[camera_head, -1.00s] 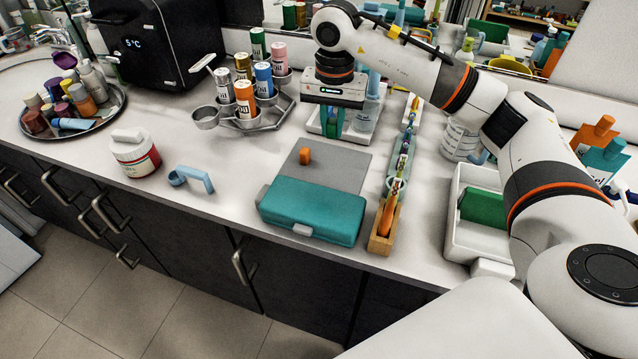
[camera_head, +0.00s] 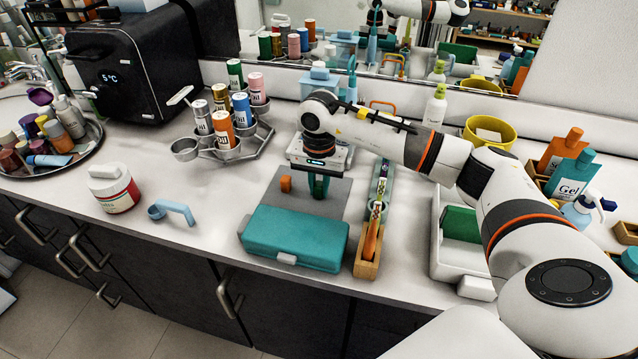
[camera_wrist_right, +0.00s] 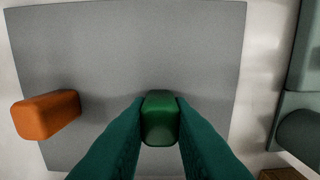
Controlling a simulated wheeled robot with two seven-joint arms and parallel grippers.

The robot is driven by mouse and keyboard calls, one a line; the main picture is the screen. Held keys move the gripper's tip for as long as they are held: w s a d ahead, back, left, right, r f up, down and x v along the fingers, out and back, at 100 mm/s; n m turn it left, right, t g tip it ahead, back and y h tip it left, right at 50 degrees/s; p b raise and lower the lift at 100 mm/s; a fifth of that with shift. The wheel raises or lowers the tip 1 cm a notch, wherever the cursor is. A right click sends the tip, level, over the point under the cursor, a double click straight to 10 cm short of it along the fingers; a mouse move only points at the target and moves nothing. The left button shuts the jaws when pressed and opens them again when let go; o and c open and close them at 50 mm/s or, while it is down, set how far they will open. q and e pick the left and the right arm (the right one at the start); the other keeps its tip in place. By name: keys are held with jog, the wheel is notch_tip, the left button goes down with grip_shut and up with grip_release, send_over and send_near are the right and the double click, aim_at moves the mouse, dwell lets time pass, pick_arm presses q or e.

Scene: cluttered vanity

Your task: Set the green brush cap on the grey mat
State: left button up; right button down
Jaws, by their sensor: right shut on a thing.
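My right gripper (camera_head: 319,188) is shut on the green brush cap (camera_wrist_right: 160,118), which sits between its teal fingertips in the right wrist view. In the head view the fingers mostly hide the cap. The gripper points down over the grey mat (camera_head: 338,197), which also fills much of the right wrist view (camera_wrist_right: 130,50). The cap appears over the mat; whether it touches the mat I cannot tell. An orange cap (camera_head: 285,184) lies on the mat to the left of my fingers, apart from the green one. My left gripper is not in view.
A teal case (camera_head: 297,238) covers the mat's near side. A wooden holder (camera_head: 368,262) with brushes stands right of the mat. A rack of cans (camera_head: 222,135) stands to the left, behind a blue handled scoop (camera_head: 175,211). A white tray (camera_head: 450,258) is further right.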

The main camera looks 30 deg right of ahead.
aim_at(319, 185)
jog(key=c, duration=1.7)
grip_release()
jog(key=shift+f, duration=0.15)
jog(key=shift+c, duration=0.2)
jog(key=o, duration=0.4)
jog(key=shift+o, duration=0.2)
jog(key=shift+r, duration=0.35)
notch_tip(319, 185, up, 12)
jog(key=b, duration=0.1)
jog(key=shift+f, duration=0.25)
